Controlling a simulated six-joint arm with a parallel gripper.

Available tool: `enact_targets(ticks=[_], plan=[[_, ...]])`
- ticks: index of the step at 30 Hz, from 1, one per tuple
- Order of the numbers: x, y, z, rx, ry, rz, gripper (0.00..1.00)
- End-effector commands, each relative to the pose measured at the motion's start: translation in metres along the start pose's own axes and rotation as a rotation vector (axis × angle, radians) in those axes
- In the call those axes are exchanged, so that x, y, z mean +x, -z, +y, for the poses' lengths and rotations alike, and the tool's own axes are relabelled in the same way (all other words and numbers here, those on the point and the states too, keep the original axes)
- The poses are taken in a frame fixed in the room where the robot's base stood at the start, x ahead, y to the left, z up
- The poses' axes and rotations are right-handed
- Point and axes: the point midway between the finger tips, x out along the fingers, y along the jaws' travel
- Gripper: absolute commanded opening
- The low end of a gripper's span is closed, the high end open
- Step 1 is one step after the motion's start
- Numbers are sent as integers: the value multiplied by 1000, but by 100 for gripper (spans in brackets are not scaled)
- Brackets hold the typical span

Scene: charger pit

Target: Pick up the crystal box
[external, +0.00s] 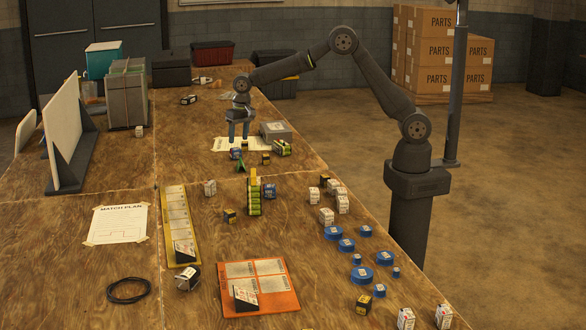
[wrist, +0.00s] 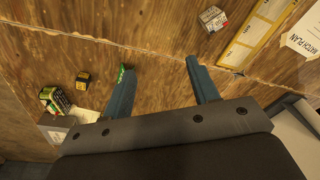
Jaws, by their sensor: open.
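My gripper (external: 239,136) points down over the far part of the table, above a white paper sheet. In the wrist view its two fingers (wrist: 162,84) are apart with bare wood between them. I cannot read a label that tells which small box is the crystal box. Near the gripper are a small black and yellow box (external: 266,158), also in the wrist view (wrist: 83,80), and a green and yellow box (external: 282,148). A small green piece (external: 240,165) lies in front of the gripper and shows partly behind the left finger in the wrist view (wrist: 121,74).
A grey case (external: 276,131) stands right of my gripper. A white box (external: 210,188), a stack of green and yellow boxes (external: 254,200), a yellow strip tray (external: 181,215) and an orange tray (external: 261,303) lie nearer. Blue discs (external: 385,258) crowd the right front.

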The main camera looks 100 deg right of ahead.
Motion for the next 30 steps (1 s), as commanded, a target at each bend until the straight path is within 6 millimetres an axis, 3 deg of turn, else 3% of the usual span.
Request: enact_targets(ticks=[1, 6, 9, 12, 15, 20, 30], plan=[[3, 22, 33, 87, -14, -11, 55], [10, 71, 133, 355, -51, -47, 55], [13, 89, 185, 486, -69, -66, 55], [14, 99, 223, 583, -82, -80, 55], [15, 104, 246, 641, -89, -89, 55], [24, 104, 257, 671, -94, -95, 55], [94, 95, 259, 668, -94, -96, 55]])
